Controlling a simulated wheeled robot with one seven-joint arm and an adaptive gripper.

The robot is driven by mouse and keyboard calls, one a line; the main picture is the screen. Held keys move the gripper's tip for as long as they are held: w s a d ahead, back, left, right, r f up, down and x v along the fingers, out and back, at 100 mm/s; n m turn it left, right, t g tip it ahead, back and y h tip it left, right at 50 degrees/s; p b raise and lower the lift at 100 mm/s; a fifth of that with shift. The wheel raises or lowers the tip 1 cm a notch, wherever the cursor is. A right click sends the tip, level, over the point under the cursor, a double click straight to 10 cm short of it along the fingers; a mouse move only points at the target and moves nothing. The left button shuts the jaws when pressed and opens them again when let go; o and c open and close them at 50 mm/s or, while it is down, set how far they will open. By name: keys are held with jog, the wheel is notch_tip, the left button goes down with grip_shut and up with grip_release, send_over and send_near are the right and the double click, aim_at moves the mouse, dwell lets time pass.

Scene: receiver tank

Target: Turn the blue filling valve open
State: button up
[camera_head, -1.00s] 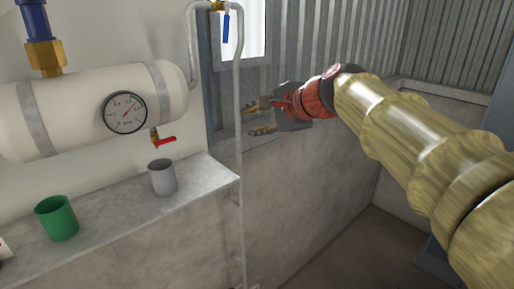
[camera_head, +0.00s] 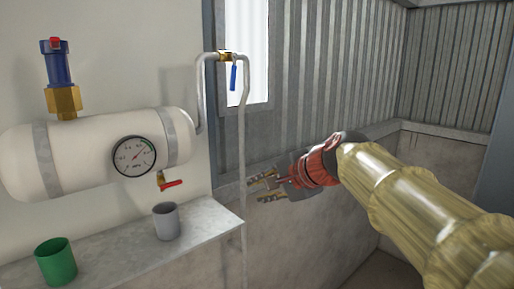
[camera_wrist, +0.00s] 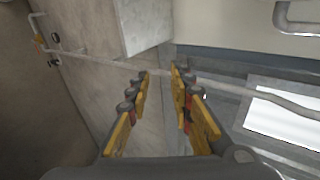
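The blue valve handle (camera_head: 233,77) hangs down from a brass valve body (camera_head: 224,56) on the grey pipe, above and right of the white tank (camera_head: 95,150). My gripper (camera_head: 258,189) is open and empty, below and a little right of the blue handle, close to the vertical pipe run. In the wrist view my gripper's fingers (camera_wrist: 160,80) stand apart with nothing between them, and the grey pipe (camera_wrist: 90,60) passes beyond the fingertips. The blue handle cannot be made out in the wrist view.
A red-handled drain valve (camera_head: 170,184) sits under the tank beside a pressure gauge (camera_head: 134,156). A grey cup (camera_head: 166,221) and a green cup (camera_head: 56,262) stand on the concrete ledge (camera_head: 205,222). A window (camera_head: 248,50) and corrugated wall (camera_head: 330,70) lie behind the pipe.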

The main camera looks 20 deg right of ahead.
aim_at(234, 72)
jog(key=shift+r+p, duration=0.3)
jog(key=shift+r, duration=0.05)
jog(key=shift+c, duration=0.5)
jog(key=w+r+t+p, duration=0.1)
jog(key=r, duration=0.3)
jog(key=w+r+p, duration=0.1)
jog(key=r, duration=0.3)
jog(key=w+r+m+t+p, duration=0.1)
jog(key=w+r+p, duration=0.1)
jog(key=r, duration=0.1)
jog(key=shift+d+r+t, duration=0.15)
jog(key=shift+r+t, duration=0.15)
jog(key=shift+r, duration=0.1)
grip_shut()
jog(key=w+d+r+m+t+h, duration=0.25)
jog(key=d+r+t, duration=0.2)
jog(key=r, duration=0.75)
jog(key=w+p, duration=0.2)
jog(key=w, duration=0.9)
jog(key=shift+m+g, duration=0.25)
jog(key=shift+m, duration=0.3)
jog(key=s+a+p, duration=0.1)
jog(key=a, duration=0.1)
jog(key=s+a+p, duration=0.1)
jog(key=shift+s+a, duration=0.1)
jog(key=shift+a, duration=0.25)
